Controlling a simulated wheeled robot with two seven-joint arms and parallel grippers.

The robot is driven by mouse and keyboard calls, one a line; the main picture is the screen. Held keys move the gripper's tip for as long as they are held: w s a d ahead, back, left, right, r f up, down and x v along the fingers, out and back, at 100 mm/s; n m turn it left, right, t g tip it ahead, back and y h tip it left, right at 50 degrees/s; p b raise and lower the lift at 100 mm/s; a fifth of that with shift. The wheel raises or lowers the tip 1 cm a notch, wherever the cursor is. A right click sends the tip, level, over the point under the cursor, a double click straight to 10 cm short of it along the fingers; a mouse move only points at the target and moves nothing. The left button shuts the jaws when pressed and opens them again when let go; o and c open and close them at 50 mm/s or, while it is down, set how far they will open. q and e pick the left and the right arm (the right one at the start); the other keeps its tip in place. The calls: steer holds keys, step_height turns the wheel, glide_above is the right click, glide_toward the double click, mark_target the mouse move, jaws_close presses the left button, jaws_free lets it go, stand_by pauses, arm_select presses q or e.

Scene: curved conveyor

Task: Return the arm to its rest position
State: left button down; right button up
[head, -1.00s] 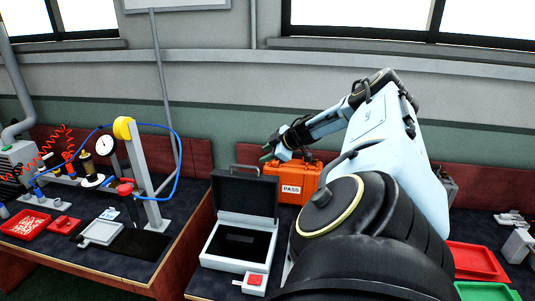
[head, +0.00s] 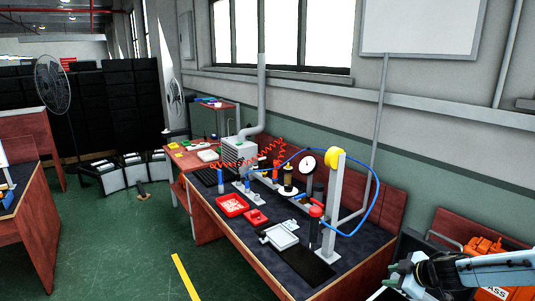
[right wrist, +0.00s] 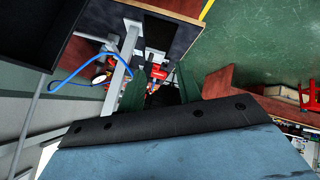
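My right arm (head: 500,271) comes in from the right edge in the head view. Its gripper (head: 390,278) is at the lower right, in front of the open dark case (head: 411,244). In the right wrist view two dark green fingers stand apart with a gap between them (right wrist: 161,88), and nothing is held there. My left arm and gripper are not in view.
An orange case (head: 484,246) with a partly hidden PASS label is behind my right arm. Green floor (head: 130,235) lies open further left.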

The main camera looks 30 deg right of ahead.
steer(key=a+f+n+y, duration=0.1)
steer(key=a+f, duration=0.3)
steer(key=a, duration=0.9)
steer(key=a+f+y, duration=0.1)
steer(key=a+f, duration=0.3)
steer(key=a, duration=0.9)
steer(key=s+a+r+m+g, duration=0.1)
steer(key=s+a+r, duration=0.2)
steer(key=s+a, duration=0.35)
steer(key=s+a+r+m+g, duration=0.1)
steer(key=s+a+r+m, duration=0.15)
steer(key=a, duration=0.65)
steer(key=s+d+r+m+g+h, duration=0.1)
steer(key=s+d+r+m+g, duration=0.2)
steer(key=s, duration=0.7)
step_height(320, 180, down, 32)
steer(key=s+n+g+b, duration=0.1)
steer(key=s+g+b, duration=0.1)
steer(key=b, duration=0.5)
steer(key=s+d+f+b, duration=0.1)
steer(key=s+f+b, duration=0.2)
steer(key=s+f, duration=0.5)
steer(key=s+d+f+g+b, duration=0.1)
steer(key=s+d+f+b, duration=0.1)
steer(key=s+f, duration=0.6)
step_height(320, 180, down, 6)
steer(key=shift+s+d+r+h+b, duration=0.1)
steer(key=shift+s+d+h+b, duration=0.2)
steer(key=shift+b, duration=0.5)
